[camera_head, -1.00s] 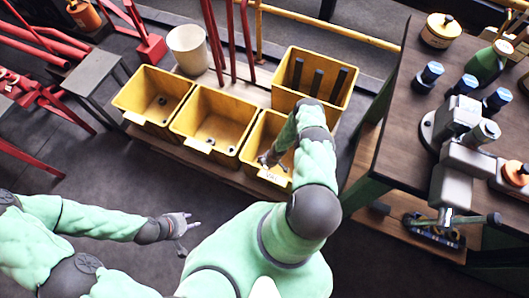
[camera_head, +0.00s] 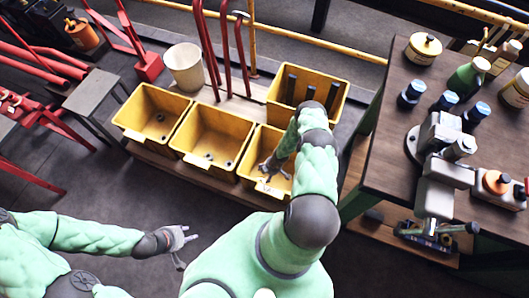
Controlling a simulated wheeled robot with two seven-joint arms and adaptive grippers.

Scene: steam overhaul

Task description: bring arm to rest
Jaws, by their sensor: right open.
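My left gripper (camera_head: 181,243) is at the lower left, over bare floor, in front of the bins; its fingers are too small to tell open from shut. My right gripper (camera_head: 271,169) is open, over or inside the front part of the right yellow bin (camera_head: 255,140). My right forearm and wrist cover that bin's right side. I cannot tell whether the gripper touches anything in it.
Two more yellow bins, the left (camera_head: 160,97) and middle (camera_head: 214,125), hold small dark parts. A yellow bin with dark bars (camera_head: 339,88) stands behind. A white bucket (camera_head: 184,66), red bars (camera_head: 211,45) and a workbench (camera_head: 395,150) with bottles stand around.

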